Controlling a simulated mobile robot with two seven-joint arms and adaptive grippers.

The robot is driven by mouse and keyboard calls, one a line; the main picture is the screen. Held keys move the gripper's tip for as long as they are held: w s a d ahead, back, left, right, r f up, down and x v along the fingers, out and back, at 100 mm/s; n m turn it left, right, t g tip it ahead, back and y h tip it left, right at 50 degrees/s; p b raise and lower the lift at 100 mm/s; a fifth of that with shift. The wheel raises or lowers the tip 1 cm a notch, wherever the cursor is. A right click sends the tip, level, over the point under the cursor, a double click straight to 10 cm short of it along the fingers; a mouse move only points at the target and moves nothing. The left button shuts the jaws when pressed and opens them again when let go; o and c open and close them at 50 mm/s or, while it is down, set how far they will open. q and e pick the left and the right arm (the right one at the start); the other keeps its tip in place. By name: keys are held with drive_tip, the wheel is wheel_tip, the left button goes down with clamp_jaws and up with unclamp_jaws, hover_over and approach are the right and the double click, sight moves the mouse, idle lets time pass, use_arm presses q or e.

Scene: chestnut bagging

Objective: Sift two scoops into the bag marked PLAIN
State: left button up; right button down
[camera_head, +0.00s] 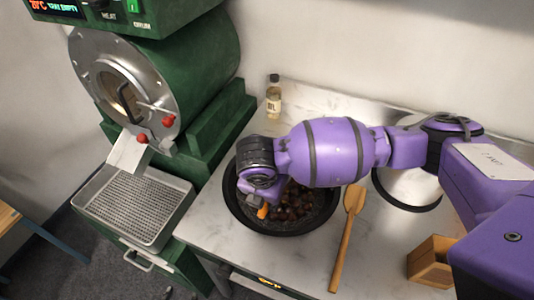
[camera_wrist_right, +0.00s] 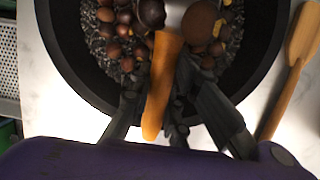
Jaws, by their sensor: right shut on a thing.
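A dark round pan (camera_head: 236,208) on the counter holds chestnuts (camera_head: 293,203) on grey grit. My right gripper (camera_head: 257,204) is over the left part of the pan. In the right wrist view my right gripper (camera_wrist_right: 183,80) is shut on the orange-brown handle (camera_wrist_right: 160,95) of a scoop. The scoop's pale head shows only partly at the top edge, among the chestnuts (camera_wrist_right: 120,35); one large brown chestnut (camera_wrist_right: 203,22) lies at or on it. I cannot tell how full it is. My left gripper is not in view. No bag shows.
A green roaster (camera_head: 205,65) stands left, with a perforated tray (camera_head: 130,207) below its drum. A wooden spatula (camera_head: 346,235) lies right of the pan, near a wooden box (camera_head: 430,262). A small bottle (camera_head: 273,97) stands behind. Bare counter lies in front of the pan.

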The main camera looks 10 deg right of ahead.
drive_tip(key=shift+w+a, duration=0.75)
drive_tip(key=shift+a, duration=0.35)
drive_tip(key=shift+s+d, duration=0.75)
drive_tip(key=shift+d, duration=0.35)
drive_tip(key=shift+s+d, duration=0.75)
drive_tip(key=shift+d, duration=0.3)
drive_tip(key=shift+w+a, duration=0.75)
drive_tip(key=shift+a, duration=0.3)
drive_tip(key=shift+w+a, duration=0.7)
drive_tip(key=shift+a, duration=0.35)
